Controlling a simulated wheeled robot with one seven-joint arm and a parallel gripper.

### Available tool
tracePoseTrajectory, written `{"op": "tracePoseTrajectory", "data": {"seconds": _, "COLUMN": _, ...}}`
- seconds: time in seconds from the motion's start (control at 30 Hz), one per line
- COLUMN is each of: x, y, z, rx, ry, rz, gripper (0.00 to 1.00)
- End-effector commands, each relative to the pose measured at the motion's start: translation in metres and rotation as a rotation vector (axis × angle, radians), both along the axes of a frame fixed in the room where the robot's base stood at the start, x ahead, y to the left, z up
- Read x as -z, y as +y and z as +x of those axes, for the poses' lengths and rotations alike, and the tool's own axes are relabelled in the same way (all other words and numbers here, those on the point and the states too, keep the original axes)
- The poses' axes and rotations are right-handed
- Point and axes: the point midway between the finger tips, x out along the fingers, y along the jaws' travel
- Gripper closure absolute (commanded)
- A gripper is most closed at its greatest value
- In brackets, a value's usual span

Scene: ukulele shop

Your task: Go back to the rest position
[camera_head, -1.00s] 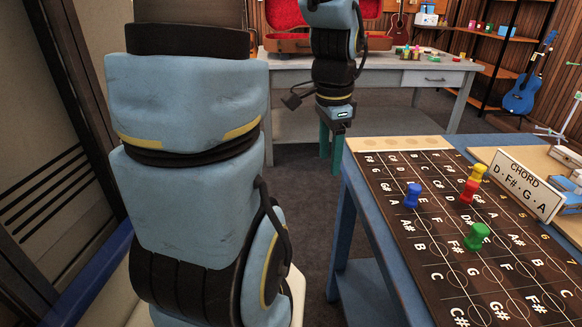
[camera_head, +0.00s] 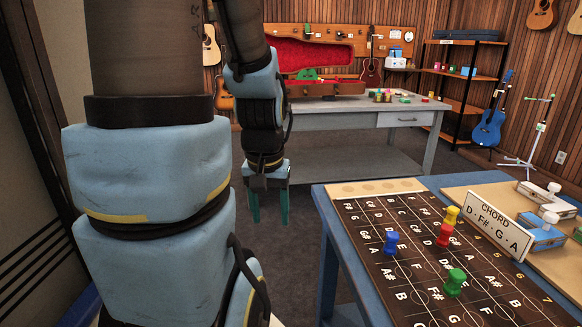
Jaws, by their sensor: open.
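My gripper (camera_head: 269,206) hangs pointing down, with its two teal fingers apart and nothing between them. It is over the floor, left of the blue table (camera_head: 327,232) and in front of the grey workbench (camera_head: 350,158). On the dark fretboard mat (camera_head: 400,283) stand a blue peg (camera_head: 391,243), a yellow peg (camera_head: 452,215), a red peg (camera_head: 445,235) and a green peg (camera_head: 455,282). My gripper is apart from all of them.
An open red-lined case (camera_head: 318,57) lies on the workbench with small coloured items (camera_head: 383,96) to its right. A shelf (camera_head: 460,76), a blue guitar (camera_head: 489,126) and a stand (camera_head: 528,135) are at the back right. Grey floor (camera_head: 310,160) lies between the tables.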

Motion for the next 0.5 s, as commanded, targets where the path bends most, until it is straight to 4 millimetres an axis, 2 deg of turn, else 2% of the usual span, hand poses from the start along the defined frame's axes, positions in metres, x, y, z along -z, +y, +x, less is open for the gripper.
{"op": "tracePoseTrajectory", "data": {"seconds": 0.03, "x": -0.022, "y": 0.000, "z": 0.000, "rx": 0.001, "ry": 0.000, "rz": 0.000, "gripper": 0.40}}
{"op": "tracePoseTrajectory", "data": {"seconds": 0.17, "x": -0.043, "y": 0.000, "z": 0.000, "rx": 0.001, "ry": 0.000, "rz": 0.000, "gripper": 0.40}}
{"op": "tracePoseTrajectory", "data": {"seconds": 0.5, "x": -0.045, "y": 0.000, "z": 0.000, "rx": 0.001, "ry": 0.000, "rz": 0.000, "gripper": 0.40}}
